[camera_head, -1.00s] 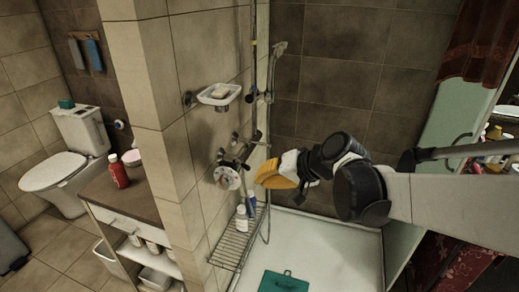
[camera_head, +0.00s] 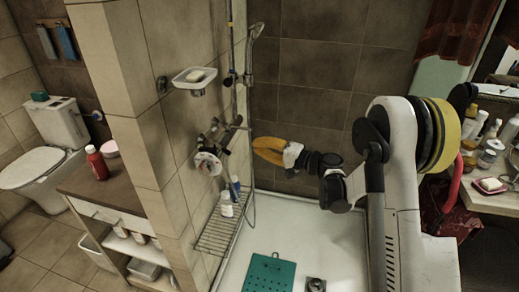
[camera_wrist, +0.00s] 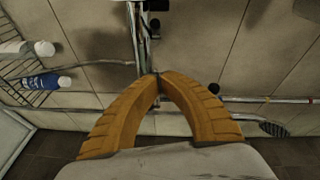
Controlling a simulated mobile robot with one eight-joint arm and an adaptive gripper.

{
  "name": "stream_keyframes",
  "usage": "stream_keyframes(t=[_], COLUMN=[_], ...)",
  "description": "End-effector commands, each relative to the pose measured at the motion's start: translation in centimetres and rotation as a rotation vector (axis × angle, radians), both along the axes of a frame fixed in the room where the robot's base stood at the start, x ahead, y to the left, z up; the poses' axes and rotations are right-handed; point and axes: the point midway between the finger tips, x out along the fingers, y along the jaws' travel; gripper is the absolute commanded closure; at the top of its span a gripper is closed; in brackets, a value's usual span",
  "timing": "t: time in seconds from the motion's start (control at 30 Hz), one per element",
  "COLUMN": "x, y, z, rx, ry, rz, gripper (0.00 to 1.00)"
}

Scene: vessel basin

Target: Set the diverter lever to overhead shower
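The chrome shower mixer (camera_head: 222,130) is on the tiled wall, left of my gripper. A round white dial with coloured marks (camera_head: 208,163) sits just below it. I cannot clearly tell the diverter lever from the mixer's other parts. My gripper (camera_head: 256,147) has orange fingers pointing left towards the wall, and looks empty. In the wrist view its fingertips (camera_wrist: 160,76) meet, leaving an arch-shaped gap behind them. There the chrome mixer bar (camera_wrist: 140,40) runs down to the tips in the picture. I cannot tell whether they touch it.
A riser rail and hand shower (camera_head: 254,50) stand behind the mixer. A soap dish (camera_head: 194,78) is above it. A wire rack (camera_head: 218,235) with bottles (camera_head: 227,205) is below. A green mat (camera_head: 268,274) lies on the shower tray. A cluttered counter (camera_head: 490,200) is at right.

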Motion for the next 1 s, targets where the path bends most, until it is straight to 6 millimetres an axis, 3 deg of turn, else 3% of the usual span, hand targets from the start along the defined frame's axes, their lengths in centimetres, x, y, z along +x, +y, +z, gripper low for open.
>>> stream_keyframes(t=[0.3, 0.6, 1.0], x=[4.0, 1.5, 1.3], y=[5.6, 8.1, 8.3], z=[-0.6, -1.1, -1.1], rx=[-0.001, -0.001, -0.002], ry=[0.001, 0.001, 0.001], rz=[0.002, 0.001, 0.000], gripper=[1.00, 1.00, 1.00])
